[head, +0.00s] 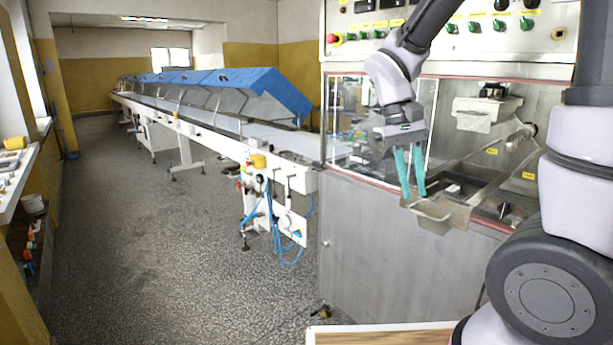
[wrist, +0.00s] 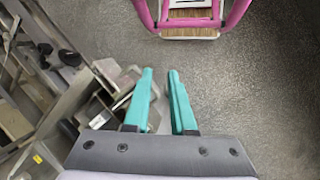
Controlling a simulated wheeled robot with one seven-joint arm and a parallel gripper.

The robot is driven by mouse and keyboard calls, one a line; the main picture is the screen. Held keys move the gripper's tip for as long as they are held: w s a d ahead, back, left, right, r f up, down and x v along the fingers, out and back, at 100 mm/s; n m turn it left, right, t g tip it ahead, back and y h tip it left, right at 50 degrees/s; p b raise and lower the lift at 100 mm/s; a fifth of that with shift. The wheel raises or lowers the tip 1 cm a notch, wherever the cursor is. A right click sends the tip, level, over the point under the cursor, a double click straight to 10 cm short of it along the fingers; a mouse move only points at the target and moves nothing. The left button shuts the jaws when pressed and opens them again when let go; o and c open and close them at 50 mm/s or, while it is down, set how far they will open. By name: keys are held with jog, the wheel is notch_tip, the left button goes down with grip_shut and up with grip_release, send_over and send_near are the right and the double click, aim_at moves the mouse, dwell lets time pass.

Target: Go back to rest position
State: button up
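My gripper (head: 411,190) hangs from the arm in front of the enrober machine (head: 400,250), with its teal fingers pointing down. In the head view the fingertips are beside the metal tray with a handle (head: 437,212) at the machine's front edge; I cannot tell whether they touch it. In the wrist view the gripper (wrist: 160,72) shows its two teal fingers apart, with nothing between them but floor and a bit of metal behind. The gripper is open and empty.
A long white conveyor (head: 210,135) with blue covers (head: 235,82) runs back on the left. The grey speckled floor (head: 150,240) left of the machine is clear. A wooden-topped surface (head: 385,337) is at the bottom. A pink frame (wrist: 191,22) shows in the wrist view.

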jog(key=s+d+r+m+t+y, duration=0.1)
jog(key=d+r+t+y, duration=0.1)
jog(key=r+t, duration=0.3)
jog(key=s+d+r+m+t+y, duration=0.1)
jog(key=s+r+t+y, duration=0.1)
jog(key=r+t, duration=0.3)
notch_tip(320, 180, up, 4)
jog(key=shift+d+r+m, duration=0.1)
jog(key=shift+d+m, duration=0.25)
jog(key=shift+m, duration=0.05)
jog(key=shift+y, duration=0.3)
dwell(1.2)
